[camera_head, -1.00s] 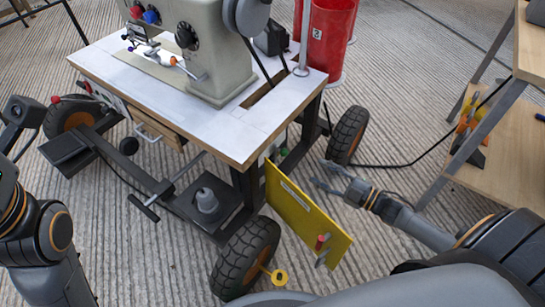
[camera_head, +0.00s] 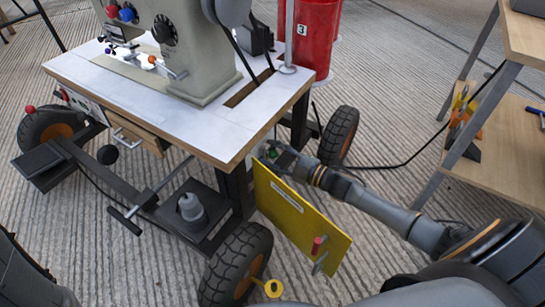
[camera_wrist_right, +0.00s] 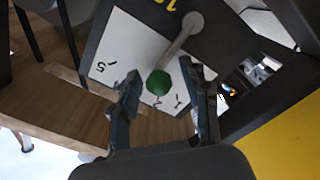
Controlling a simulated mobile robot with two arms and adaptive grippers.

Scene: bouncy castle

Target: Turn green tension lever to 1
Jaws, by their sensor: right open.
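In the right wrist view the green tension lever is a grey rod with a green ball knob (camera_wrist_right: 158,83). It lies over a white scale plate (camera_wrist_right: 122,45) with black marks; one near the knob looks like a 1, and one farther left looks like a 5. My right gripper (camera_wrist_right: 163,97) is open, with one finger on each side of the knob; I cannot tell whether either touches it. In the head view my right gripper (camera_head: 279,157) is under the table edge by the yellow panel and partly hidden. My left gripper is out of view.
The white-topped sewing machine table (camera_head: 225,125) stands on wheels. The yellow panel (camera_head: 296,208), with a red handle (camera_head: 317,245), hangs out beside my right forearm. A red barrel (camera_head: 313,40) stands behind, and a wooden shelf (camera_head: 505,150) stands at right.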

